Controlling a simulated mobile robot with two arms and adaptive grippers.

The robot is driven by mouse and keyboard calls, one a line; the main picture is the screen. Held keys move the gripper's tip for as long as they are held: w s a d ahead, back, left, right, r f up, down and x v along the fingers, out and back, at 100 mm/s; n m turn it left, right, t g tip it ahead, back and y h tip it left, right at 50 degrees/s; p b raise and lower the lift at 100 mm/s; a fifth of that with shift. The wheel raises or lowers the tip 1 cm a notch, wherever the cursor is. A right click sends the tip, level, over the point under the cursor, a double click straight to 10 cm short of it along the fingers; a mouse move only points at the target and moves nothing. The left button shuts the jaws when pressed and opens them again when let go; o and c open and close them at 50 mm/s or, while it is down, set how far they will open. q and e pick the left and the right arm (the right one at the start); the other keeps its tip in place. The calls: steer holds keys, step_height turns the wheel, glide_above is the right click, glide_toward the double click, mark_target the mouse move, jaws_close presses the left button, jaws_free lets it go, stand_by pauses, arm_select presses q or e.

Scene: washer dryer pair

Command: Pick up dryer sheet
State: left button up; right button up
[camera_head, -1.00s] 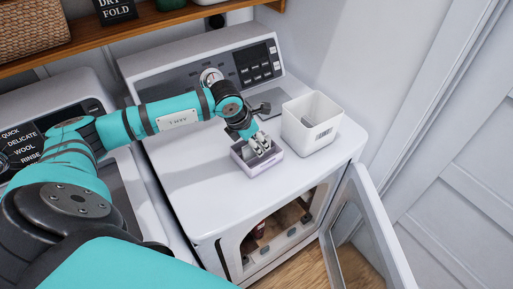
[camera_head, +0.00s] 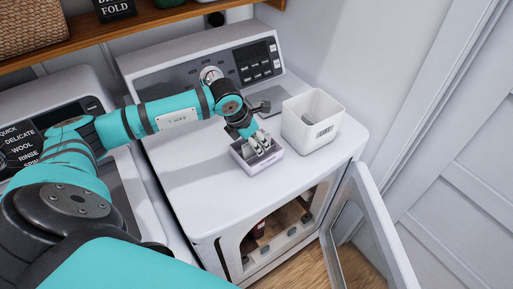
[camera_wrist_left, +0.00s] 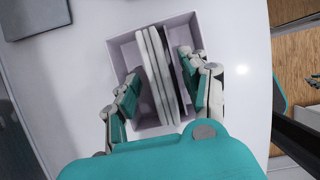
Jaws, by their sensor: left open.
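A small lilac box (camera_head: 262,172) stands on top of the dryer (camera_head: 195,205). In the left wrist view the box (camera_wrist_left: 123,52) holds upright white dryer sheets (camera_wrist_left: 156,65) standing side by side, with a darker slot to their right. My left gripper (camera_head: 262,147) reaches down into the box. In the wrist view its open fingers (camera_wrist_left: 160,90) are on either side of the sheets, with gaps between pads and sheets. My right gripper is not in view.
A white bin (camera_head: 312,122) with a barcode label stands right of the box. The dryer door (camera_head: 362,240) hangs open below, at the right. A dark flat item (camera_wrist_left: 35,14) lies behind the box. A shelf with a basket (camera_head: 30,30) runs along the back.

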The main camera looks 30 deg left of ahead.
arm_select(q)
steer(key=c, duration=0.8)
steer(key=shift+c, duration=0.2)
